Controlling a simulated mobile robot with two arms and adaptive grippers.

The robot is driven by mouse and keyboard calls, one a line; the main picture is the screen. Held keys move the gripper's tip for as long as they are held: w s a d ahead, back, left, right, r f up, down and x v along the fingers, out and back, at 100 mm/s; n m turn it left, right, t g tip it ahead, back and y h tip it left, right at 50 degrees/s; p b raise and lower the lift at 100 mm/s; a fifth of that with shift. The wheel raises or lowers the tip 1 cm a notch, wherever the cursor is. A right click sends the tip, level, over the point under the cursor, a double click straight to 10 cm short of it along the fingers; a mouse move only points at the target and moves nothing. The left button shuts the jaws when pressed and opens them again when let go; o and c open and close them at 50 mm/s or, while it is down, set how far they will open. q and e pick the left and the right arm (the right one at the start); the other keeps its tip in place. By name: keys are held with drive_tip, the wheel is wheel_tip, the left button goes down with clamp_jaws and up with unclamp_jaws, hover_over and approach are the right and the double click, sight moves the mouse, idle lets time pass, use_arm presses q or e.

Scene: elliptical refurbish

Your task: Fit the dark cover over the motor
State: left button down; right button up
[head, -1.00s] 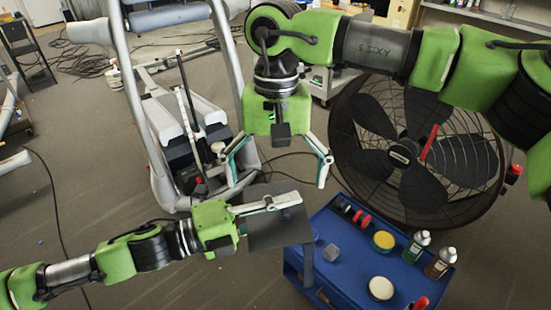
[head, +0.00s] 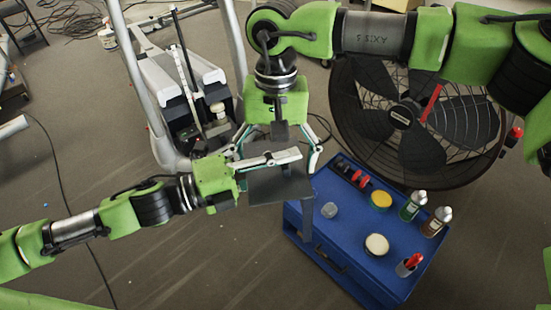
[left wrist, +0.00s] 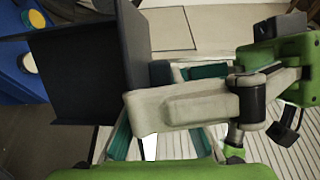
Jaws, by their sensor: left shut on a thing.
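My left gripper (head: 284,157) is shut on the dark cover (head: 280,187), a bent dark panel with a flap hanging down at its right. In the left wrist view the cover (left wrist: 90,65) shows as an open, angled shape beside the pale finger. My right gripper (head: 276,150) is open, its fingers spread behind the left gripper and the cover; whether it touches the cover cannot be told. Its green body also shows in the left wrist view (left wrist: 275,52). The elliptical machine (head: 165,80) stands behind at the left, with black parts near its base; I cannot single out the motor.
A blue tool cart (head: 345,245) stands right below the cover, carrying bottles (head: 413,205), round tins (head: 377,244) and red-handled tools. A large black fan (head: 415,120) stands behind it. The floor at the lower left is clear apart from a cable.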

use_arm(q)
drive_tip(key=c, duration=1.8)
unclamp_jaws()
drive_tip(key=shift+r, duration=0.1)
drive_tip(key=shift+a, duration=0.1)
